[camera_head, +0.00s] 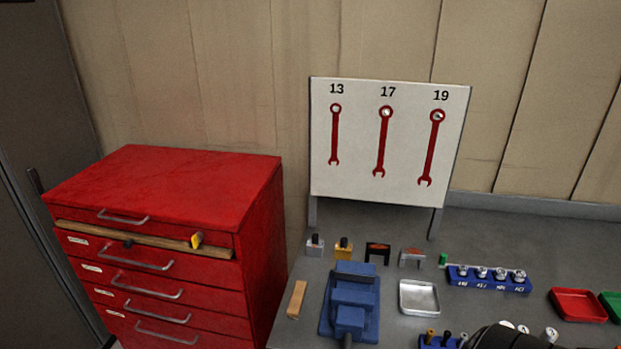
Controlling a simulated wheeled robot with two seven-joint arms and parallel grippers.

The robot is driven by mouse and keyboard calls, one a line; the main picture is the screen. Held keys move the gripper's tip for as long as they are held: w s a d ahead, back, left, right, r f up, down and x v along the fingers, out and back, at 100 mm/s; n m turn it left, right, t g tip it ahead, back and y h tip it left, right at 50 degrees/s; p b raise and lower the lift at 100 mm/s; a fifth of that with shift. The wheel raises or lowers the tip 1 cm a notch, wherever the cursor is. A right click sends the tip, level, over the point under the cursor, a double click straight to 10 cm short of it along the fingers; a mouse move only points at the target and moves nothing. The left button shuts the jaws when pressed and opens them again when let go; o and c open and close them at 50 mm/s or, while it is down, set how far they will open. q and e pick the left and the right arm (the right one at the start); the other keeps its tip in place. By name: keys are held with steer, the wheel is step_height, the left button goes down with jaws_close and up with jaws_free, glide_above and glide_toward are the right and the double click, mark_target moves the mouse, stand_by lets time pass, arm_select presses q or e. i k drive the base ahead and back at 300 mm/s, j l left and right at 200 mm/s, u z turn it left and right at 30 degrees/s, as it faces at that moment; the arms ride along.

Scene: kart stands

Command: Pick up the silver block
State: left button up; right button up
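A small silver block (315,246) with a black knob on top stands upright on the grey bench, just below the left end of the white wrench board. A similar yellow block (343,250) with a black top stands close to its right. Neither of my grippers can be made out in the head view, and nothing touches the silver block.
A blue vise (351,303) and a wooden bar (297,299) are in front. A black arch piece (377,252), a grey arch piece (412,257), a silver tray (418,298) and a blue socket rack (488,280) lie right. A red cabinet (170,190) stands left.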

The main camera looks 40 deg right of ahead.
mark_target(317, 251)
steer(key=i+j+z, duration=0.15)
steer(key=z, duration=0.3)
steer(key=i+j+z, duration=0.1)
steer(key=z, duration=0.4)
steer(key=i+j+z, duration=0.1)
steer(key=j+z, duration=0.2)
steer(key=z, duration=0.15)
steer(key=j+z, duration=0.2)
steer(key=z, duration=0.3)
